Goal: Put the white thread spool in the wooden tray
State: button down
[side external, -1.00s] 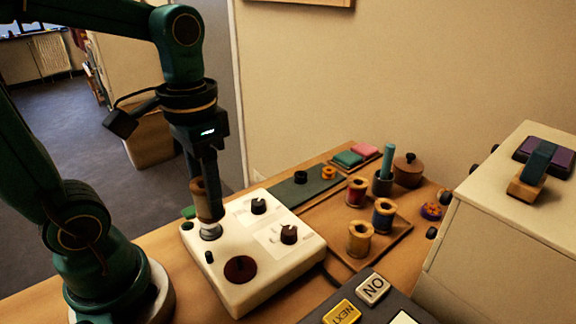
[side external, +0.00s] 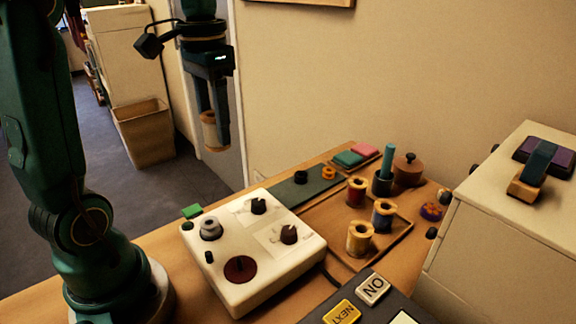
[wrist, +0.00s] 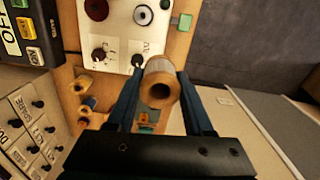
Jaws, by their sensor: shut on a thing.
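My gripper (side external: 213,138) is raised above the back left of the table and shut on a spool with pale, whitish thread and wooden ends (side external: 208,132). In the wrist view the same spool (wrist: 161,68) sits between both fingers, its holed wooden end toward the camera. The wooden tray (side external: 325,224) lies on the table to the right of the white control box, well to the right of and below my gripper. On it stand a red spool (side external: 356,191), a blue spool (side external: 383,215) and a yellowish spool (side external: 360,237).
The white control box (side external: 255,290) with knobs is between my base and the tray. A dark cup with a teal stick (side external: 383,184) and a brown lidded pot (side external: 408,170) stand behind the tray. A pale cabinet (side external: 500,220) rises at the right.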

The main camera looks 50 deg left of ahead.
jog(key=w+f, duration=0.7)
jog(key=w, duration=0.4)
jog(key=shift+m, duration=0.4)
jog(key=w+d+f, duration=0.1)
jog(key=d+f, duration=0.1)
jog(key=d, duration=0.1)
jog(key=w+d+f, duration=0.2)
jog(key=d, duration=0.2)
jog(key=w+d+f, duration=0.1)
jog(key=d+f, duration=0.2)
jog(key=d, duration=0.1)
jog(key=shift+w+d+f, duration=0.1)
jog(key=shift+w+d, duration=0.05)
jog(key=shift+d, duration=0.05)
jog(key=shift+f, duration=1.9)
jog(key=shift+f, duration=0.1)
jog(key=shift+c, duration=1.4)
grip_release()
